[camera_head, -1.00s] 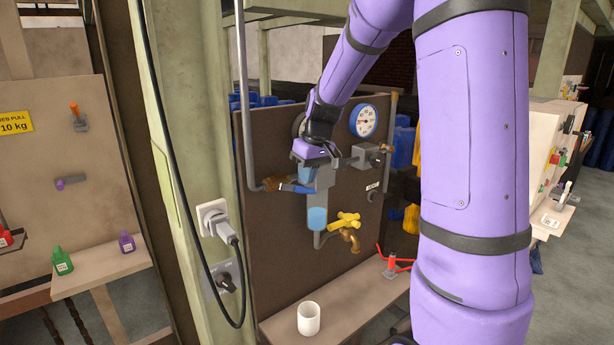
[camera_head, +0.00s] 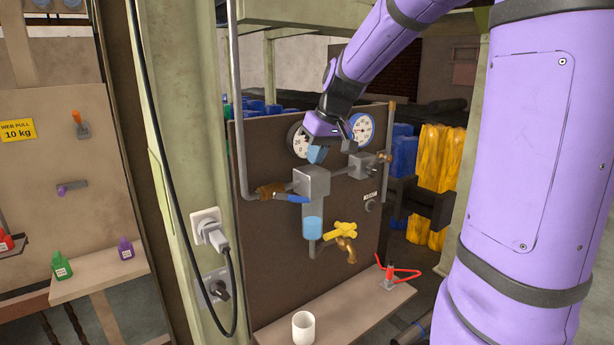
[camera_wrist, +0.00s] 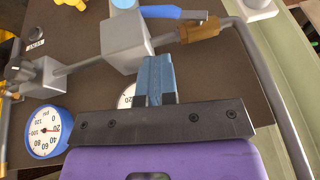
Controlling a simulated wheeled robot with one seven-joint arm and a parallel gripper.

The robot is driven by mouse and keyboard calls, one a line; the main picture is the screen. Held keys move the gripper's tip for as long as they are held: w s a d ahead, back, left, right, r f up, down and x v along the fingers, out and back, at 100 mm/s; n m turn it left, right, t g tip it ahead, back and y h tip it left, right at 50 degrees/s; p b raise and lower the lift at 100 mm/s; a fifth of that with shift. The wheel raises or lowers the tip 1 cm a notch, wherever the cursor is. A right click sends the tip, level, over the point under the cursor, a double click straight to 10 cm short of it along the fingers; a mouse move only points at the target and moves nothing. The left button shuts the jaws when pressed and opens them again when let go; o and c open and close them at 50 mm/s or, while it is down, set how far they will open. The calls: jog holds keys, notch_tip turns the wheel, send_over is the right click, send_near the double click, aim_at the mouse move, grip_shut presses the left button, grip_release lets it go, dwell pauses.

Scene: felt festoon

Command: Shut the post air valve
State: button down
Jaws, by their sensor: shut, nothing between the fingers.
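The brass valve (camera_head: 270,191) with a blue lever (camera_head: 291,198) sits on the grey pipe left of the grey filter block (camera_head: 312,183). The lever points right from the valve, roughly along the pipe, toward the block's lower front. In the wrist view the brass body (camera_wrist: 200,29) and blue lever (camera_wrist: 172,11) show at the top. My gripper (camera_head: 317,156) is shut and empty, above the filter block and in front of the left gauge (camera_head: 297,138), which it partly hides. Its blue fingertips (camera_wrist: 156,78) are apart from the lever.
A blue-rimmed gauge (camera_head: 361,127) is right of my gripper. A white cup (camera_head: 303,328) and a red-handled tool (camera_head: 390,278) are on the shelf. A post with a plugged cable (camera_head: 214,235) stands left.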

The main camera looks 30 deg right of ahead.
aim_at(293, 199)
jog(key=x, duration=1)
jog(key=shift+d+f, duration=0.1)
jog(key=shift+f, duration=0.4)
jog(key=shift+r, duration=0.1)
